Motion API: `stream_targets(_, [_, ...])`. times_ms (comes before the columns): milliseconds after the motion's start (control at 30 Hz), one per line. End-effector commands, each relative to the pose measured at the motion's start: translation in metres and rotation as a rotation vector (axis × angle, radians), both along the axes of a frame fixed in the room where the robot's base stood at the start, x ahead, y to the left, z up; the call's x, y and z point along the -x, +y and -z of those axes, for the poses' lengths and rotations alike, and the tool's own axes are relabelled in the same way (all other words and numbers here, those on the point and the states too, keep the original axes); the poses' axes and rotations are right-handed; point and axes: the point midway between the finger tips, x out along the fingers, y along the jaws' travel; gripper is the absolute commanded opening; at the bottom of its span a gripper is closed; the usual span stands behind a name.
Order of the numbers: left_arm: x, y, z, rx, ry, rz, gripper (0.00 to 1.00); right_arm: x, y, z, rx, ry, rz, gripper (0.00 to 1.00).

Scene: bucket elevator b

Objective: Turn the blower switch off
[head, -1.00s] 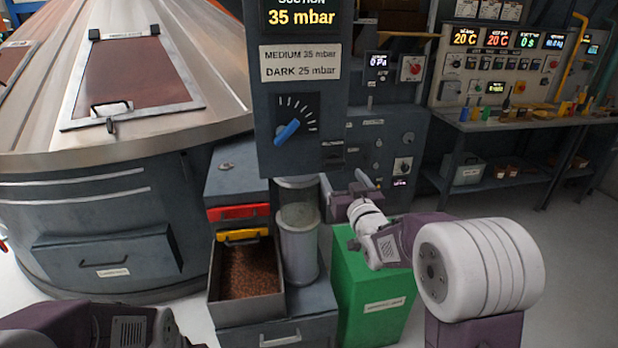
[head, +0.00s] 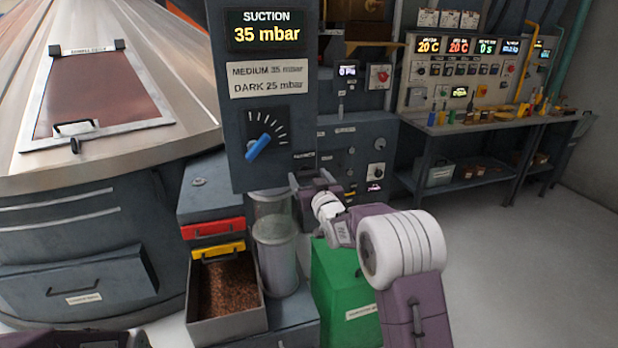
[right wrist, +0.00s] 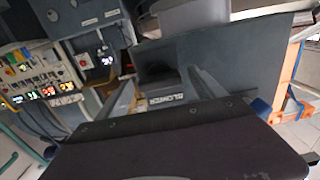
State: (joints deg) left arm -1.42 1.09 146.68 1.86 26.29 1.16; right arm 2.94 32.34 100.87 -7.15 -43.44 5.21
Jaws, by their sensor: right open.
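The blower switch sits low on the right of the grey suction panel (head: 270,179). In the head view it is a small dark patch beside my right gripper (head: 311,178). In the right wrist view a label reading BLOWER (right wrist: 165,99) shows between my right gripper's fingers (right wrist: 160,88), with a dark recessed switch (right wrist: 156,68) above it. I cannot tell the switch's position. My right gripper is open and empty, just below and in front of the switch; I see no clear contact. Of my left arm only a part shows at the bottom left; its gripper is out of view.
A blue knob (head: 259,146) is on the same panel, under a display (head: 266,30) reading 35 mbar. Below are a glass cylinder (head: 277,250), a drawer of brown beans (head: 226,287) and a green box (head: 345,292). Open floor lies to the right.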

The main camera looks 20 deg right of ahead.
Motion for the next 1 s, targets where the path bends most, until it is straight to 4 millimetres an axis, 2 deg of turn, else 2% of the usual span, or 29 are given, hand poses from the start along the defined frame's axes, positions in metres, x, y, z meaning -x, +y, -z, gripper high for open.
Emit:
stream_targets(67, [0.000,0.000,0.000,0.000,0.000,0.000,1.00,0.000,0.000,0.000,0.000,0.000,0.000,0.75])
stream_targets(200, [0.000,0.000,0.000,0.000,0.000,0.000,1.00,0.000,0.000,0.000,0.000,0.000,0.000,0.36])
stream_targets(267, [0.000,0.000,0.000,0.000,0.000,0.000,1.00,0.000,0.000,0.000,0.000,0.000,0.000,0.20])
stream_targets(300, [0.000,0.000,0.000,0.000,0.000,0.000,1.00,0.000,0.000,0.000,0.000,0.000,0.000,0.16])
stream_targets(667, [0.000,0.000,0.012,0.000,0.000,0.000,1.00,0.001,0.000,0.002,0.080,-0.004,0.000,0.16])
stream_targets(1000, [0.000,0.000,0.044,0.000,0.000,0.000,1.00,0.001,0.000,0.005,0.360,-0.014,0.001,0.16])
